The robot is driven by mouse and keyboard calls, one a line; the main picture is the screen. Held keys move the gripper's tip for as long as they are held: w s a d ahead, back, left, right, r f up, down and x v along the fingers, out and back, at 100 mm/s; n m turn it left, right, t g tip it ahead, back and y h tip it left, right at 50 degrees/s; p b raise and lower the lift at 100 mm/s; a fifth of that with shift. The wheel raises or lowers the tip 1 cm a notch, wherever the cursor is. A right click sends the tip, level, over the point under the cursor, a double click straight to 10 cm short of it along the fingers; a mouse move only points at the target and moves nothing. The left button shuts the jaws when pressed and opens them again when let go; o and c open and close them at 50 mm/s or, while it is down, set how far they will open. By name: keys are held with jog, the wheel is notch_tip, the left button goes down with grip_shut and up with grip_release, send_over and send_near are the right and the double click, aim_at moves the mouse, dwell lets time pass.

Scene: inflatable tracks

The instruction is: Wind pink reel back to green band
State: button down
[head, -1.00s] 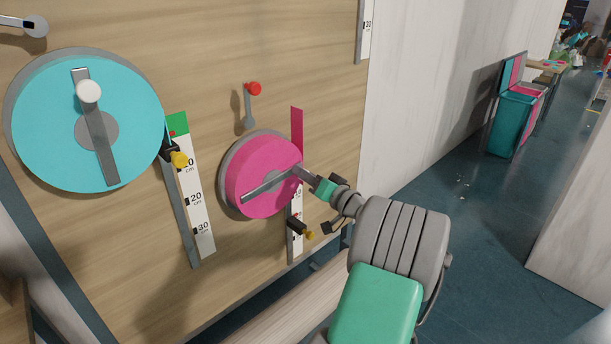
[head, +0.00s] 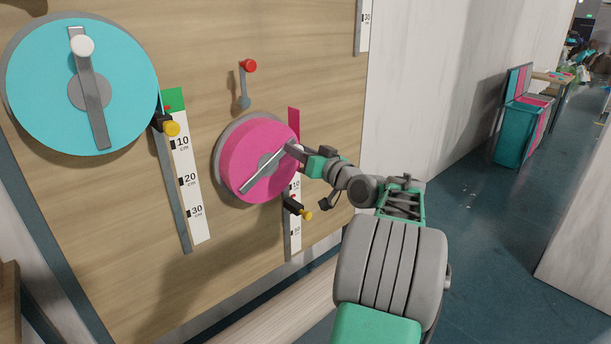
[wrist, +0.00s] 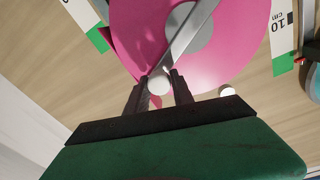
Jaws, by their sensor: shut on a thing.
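The pink reel (head: 252,157) is mounted on the wooden board, with a grey crank bar across its face. My gripper (head: 295,150) is at the crank's upper right end. In the wrist view my gripper's fingers (wrist: 159,88) are shut on the white crank knob (wrist: 159,79). Beside the reel is a strip with a pink part (head: 294,124) above and a white cm scale (head: 296,242) below. A slider with a yellow knob (head: 307,215) sits just below the 10 mark. In the wrist view a green band (wrist: 98,39) lies between that strip's white and pink parts; the head view hides it.
A larger blue reel (head: 45,100) is at the left, with its own scale (head: 197,212) and green band (head: 173,99). A lever with a red knob (head: 248,66) is above the pink reel. Open floor (head: 480,240) lies to the right, with a bin (head: 513,135) farther off.

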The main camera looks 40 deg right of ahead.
jog(key=a+n+b, duration=0.1)
jog(key=n+b, duration=0.1)
jog(key=b, duration=0.2)
jog(key=a+r+n+b, duration=0.1)
jog(key=n+b, duration=0.2)
jog(key=b, duration=0.1)
jog(key=shift+r+b, duration=0.15)
jog(key=shift+b, duration=0.2)
jog(key=n+b, duration=0.1)
jog(key=a+r+n+b, duration=0.1)
jog(key=b, duration=0.1)
jog(key=a+n+b, duration=0.1)
jog(key=b, duration=0.1)
jog(key=shift+r+y, duration=0.25)
jog(key=shift+y, duration=0.05)
jog(key=n+b, duration=0.1)
jog(key=a+r+n+b, duration=0.1)
jog(key=n+b, duration=0.1)
jog(key=shift+s+a+t, duration=0.1)
jog(key=shift+a+t, duration=0.15)
jog(key=shift+t, duration=0.05)
jog(key=c, duration=1.1)
grip_release()
send_near(269, 135)
jog(key=s, duration=0.3)
jog(key=shift+f, duration=0.1)
